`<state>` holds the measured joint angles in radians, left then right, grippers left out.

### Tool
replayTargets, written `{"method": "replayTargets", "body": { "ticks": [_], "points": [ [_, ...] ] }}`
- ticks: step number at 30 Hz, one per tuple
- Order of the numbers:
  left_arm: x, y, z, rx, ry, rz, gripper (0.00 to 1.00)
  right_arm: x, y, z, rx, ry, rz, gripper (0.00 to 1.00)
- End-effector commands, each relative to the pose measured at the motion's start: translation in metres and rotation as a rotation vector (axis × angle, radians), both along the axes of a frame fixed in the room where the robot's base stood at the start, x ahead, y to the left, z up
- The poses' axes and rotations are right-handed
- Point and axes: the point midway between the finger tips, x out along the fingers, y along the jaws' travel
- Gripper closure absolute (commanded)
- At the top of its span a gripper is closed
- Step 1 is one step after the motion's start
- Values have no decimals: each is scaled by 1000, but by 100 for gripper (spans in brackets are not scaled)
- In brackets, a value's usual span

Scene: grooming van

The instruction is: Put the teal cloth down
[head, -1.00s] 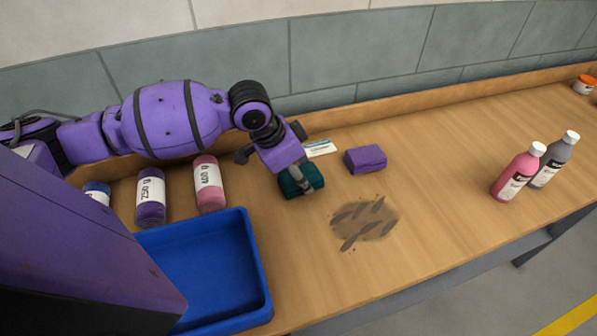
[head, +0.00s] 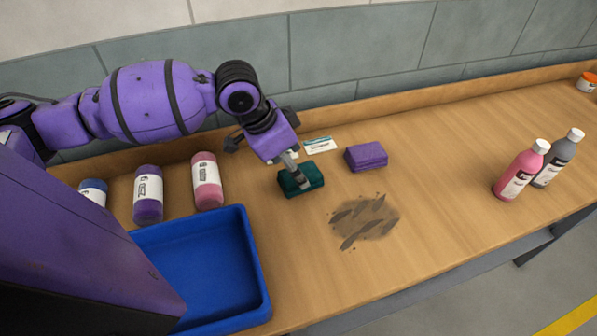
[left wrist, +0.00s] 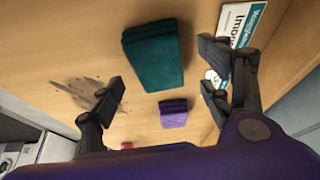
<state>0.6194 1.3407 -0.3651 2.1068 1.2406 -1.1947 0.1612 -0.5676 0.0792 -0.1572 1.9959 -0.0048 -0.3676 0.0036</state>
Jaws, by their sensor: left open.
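The teal cloth (head: 301,179), a folded dark teal block, lies on the wooden counter, left of the purple cloth. It also shows in the left wrist view (left wrist: 153,57), beyond my fingertips. My left gripper (head: 291,165) is open just above and behind the teal cloth, one finger overlapping it in the head view. In the left wrist view the fingers (left wrist: 163,88) are spread wide with nothing between them that they grip. My right gripper is not in view.
A purple folded cloth (head: 366,157) and a card (head: 320,146) lie close by. A dark smudge (head: 363,220) marks the counter. A blue tray (head: 262,262) and several jars (head: 207,181) stand at left. Pink (head: 520,172) and grey (head: 558,160) bottles stand at right.

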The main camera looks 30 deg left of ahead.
Motion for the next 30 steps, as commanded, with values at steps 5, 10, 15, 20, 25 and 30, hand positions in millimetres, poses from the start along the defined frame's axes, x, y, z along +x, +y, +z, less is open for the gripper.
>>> {"method": "replayTargets", "body": {
  "ticks": [5,10,15,20,25,30],
  "points": [
    [-9,13,29,2,-1,0,29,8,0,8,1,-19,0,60],
    [-13,15,41,0,0,0,29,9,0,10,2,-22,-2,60],
    [-14,16,41,0,1,0,29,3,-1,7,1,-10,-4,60],
    [-14,16,41,0,1,0,29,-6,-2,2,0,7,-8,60],
    [-14,16,41,-1,1,0,29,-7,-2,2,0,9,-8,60],
    [-14,15,41,-1,1,0,29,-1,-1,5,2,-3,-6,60]
  ]
}}
